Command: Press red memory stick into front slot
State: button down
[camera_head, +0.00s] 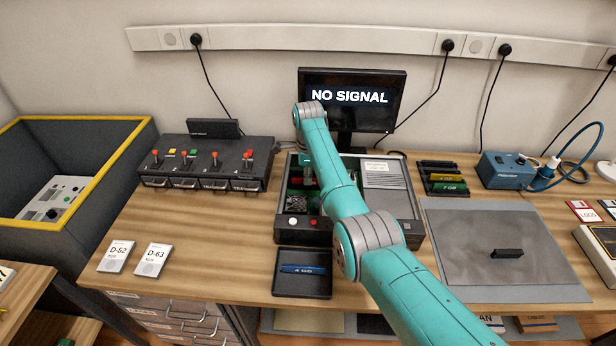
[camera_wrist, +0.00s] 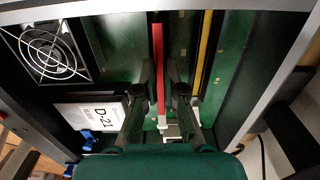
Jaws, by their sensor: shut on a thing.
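In the wrist view, the red memory stick (camera_wrist: 158,50) is a long thin upright strip in the open computer. My gripper (camera_wrist: 163,95) is shut on it, one dark finger on each side. The stick lines up with a slot that has a white end latch (camera_wrist: 162,122). I cannot tell how deep it sits. A yellow stick (camera_wrist: 204,50) runs parallel on its right, by another pale latch (camera_wrist: 194,116). In the head view, the open computer case (camera_head: 404,205) stands mid-bench; my arm hides much of its inside, and the gripper is hard to make out.
A fan (camera_wrist: 45,50) and a D-21 label (camera_wrist: 92,115) lie left of the slots. A black tray (camera_head: 302,293) holds a blue 4 GB stick (camera_head: 302,269). A stick rack (camera_head: 440,165) and grey mat (camera_head: 470,220) are on the right. The monitor (camera_head: 375,85) reads NO SIGNAL.

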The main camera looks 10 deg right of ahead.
jog(key=shift+f, duration=0.25)
jog(key=c, duration=1.2)
grip_release()
jog(key=shift+o, duration=1.2)
jog(key=shift+r, duration=0.1)
jog(key=shift+r, duration=4)
